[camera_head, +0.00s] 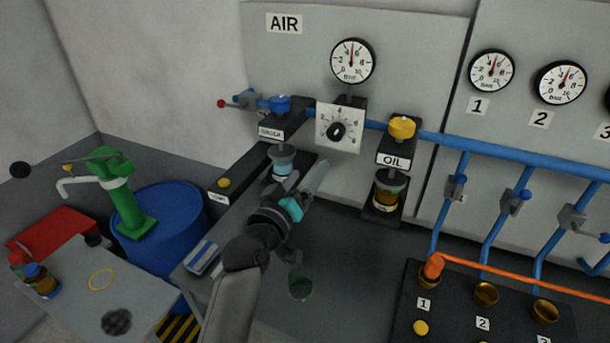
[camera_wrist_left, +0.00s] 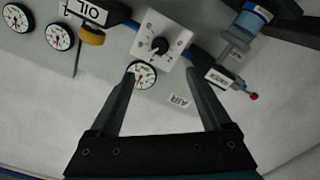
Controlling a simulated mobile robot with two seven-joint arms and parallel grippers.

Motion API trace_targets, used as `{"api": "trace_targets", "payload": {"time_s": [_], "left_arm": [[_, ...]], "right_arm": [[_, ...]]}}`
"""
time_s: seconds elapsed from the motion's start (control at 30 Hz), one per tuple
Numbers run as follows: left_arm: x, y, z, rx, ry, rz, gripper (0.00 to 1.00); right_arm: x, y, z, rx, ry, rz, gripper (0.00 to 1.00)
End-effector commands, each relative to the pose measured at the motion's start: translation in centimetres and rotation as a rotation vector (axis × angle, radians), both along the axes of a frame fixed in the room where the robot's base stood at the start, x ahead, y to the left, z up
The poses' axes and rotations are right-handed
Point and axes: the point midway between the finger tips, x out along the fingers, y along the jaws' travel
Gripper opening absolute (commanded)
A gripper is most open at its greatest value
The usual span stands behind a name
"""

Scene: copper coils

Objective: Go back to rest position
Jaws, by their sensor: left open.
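My left gripper (camera_head: 306,176) is in front of the air panel, just below the water unit (camera_head: 282,160) and left of the oil unit (camera_head: 391,187). In the left wrist view the gripper (camera_wrist_left: 160,75) has its two fingers spread, with nothing between them. Beyond the fingertips are a white dial plate (camera_wrist_left: 160,42) and a round gauge (camera_wrist_left: 142,75). My left arm comes up from the bottom of the head view and hides part of the bench. My right gripper is not in view.
A blue drum (camera_head: 170,222) with a green hand pump (camera_head: 122,195) stands at left, beside a grey table (camera_head: 130,287) with small bottles. A black block (camera_head: 455,318) with brass sockets stands at lower right. An orange hose (camera_head: 520,278) runs right from it. A dark green round item (camera_head: 301,288) lies below my arm.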

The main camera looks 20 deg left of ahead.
Motion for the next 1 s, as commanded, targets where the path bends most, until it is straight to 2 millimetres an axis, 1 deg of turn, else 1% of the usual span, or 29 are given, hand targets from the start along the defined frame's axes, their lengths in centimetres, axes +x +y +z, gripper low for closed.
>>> {"api": "trace_targets", "payload": {"time_s": [0.4,0.47,0.57,0.67,0.7,0.77,0.8,0.87,0.9,1.0], "left_arm": [[-0.1,-0.1,-0.1,0.004,0.005,-0.003,0.82],[-0.4,-0.4,-0.6,0.019,0.025,-0.016,0.82],[-1.7,-1.5,-2.5,0.079,0.11,-0.064,0.82],[-4.5,-3.2,-5.7,0.177,0.256,-0.141,0.82],[-6.0,-3.8,-7.2,0.223,0.326,-0.175,0.82],[-8.5,-4.5,-9.4,0.289,0.436,-0.223,0.82],[-10.3,-4.8,-10.7,0.332,0.507,-0.254,0.82],[-13.0,-5.2,-12.4,0.39,0.611,-0.294,0.82],[-14.7,-5.2,-13.4,0.425,0.675,-0.316,0.82],[-18.7,-5.1,-15.1,0.496,0.816,-0.362,0.82]], "right_arm": [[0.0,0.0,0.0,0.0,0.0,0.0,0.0],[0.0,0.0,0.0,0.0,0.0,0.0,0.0],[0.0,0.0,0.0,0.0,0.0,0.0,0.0],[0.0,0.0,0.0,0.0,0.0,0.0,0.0],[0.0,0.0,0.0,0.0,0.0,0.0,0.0],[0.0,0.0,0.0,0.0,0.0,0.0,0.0],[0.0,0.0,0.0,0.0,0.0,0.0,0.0],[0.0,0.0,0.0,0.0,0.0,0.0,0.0],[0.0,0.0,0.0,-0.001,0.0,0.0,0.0],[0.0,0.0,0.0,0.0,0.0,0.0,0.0]]}}
